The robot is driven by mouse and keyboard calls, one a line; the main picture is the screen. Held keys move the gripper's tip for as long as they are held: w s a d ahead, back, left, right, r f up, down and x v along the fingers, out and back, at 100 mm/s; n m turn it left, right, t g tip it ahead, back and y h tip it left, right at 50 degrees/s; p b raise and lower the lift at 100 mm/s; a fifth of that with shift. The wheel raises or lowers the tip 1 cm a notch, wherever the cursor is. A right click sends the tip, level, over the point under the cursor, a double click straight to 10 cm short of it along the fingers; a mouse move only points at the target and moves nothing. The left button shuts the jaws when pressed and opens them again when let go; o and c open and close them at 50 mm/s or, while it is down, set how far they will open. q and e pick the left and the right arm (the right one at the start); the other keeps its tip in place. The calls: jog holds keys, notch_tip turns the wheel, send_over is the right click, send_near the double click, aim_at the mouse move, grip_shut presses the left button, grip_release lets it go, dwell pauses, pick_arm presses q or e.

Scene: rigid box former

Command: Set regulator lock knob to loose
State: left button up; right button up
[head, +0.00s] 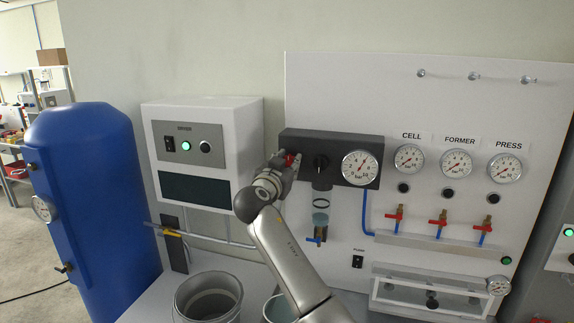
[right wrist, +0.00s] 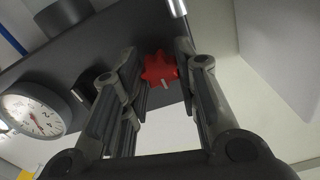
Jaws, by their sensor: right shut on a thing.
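The dark regulator block (head: 348,146) is mounted on the white panel, with a round pressure gauge (head: 360,168) and a black knob (head: 320,162) on its front. A red lobed knob (head: 292,159) sits at the block's left end. The red knob shows clearly in the right wrist view (right wrist: 159,68), with a pale mark on its edge. My right gripper (head: 285,161) is shut on the red knob, one finger on each side of it. In the head view the gripper partly hides the knob. My left gripper is not in view.
A grey-white control box (head: 225,160) is close to the left of my right gripper. A blue tank (head: 95,190) stands farther left. Grey buckets (head: 208,296) stand below. Small gauges (head: 410,158) and red-handled valves (head: 396,214) are on the panel's right.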

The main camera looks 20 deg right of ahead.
jog(key=shift+n, duration=0.4)
jog(key=n+b, duration=0.1)
jog(key=n, duration=0.1)
jog(key=shift+n+b, duration=0.3)
jog(key=shift+b, duration=0.05)
jog(key=shift+n, duration=0.9)
jog(key=n, duration=0.2)
jog(key=shift+r+n, duration=0.1)
jog(key=shift+n, duration=0.3)
jog(key=n, duration=0.4)
jog(key=shift+r+p, duration=0.1)
jog(key=shift+p, duration=0.3)
jog(key=shift+n+p, duration=1.05)
jog(key=shift+n, duration=1.75)
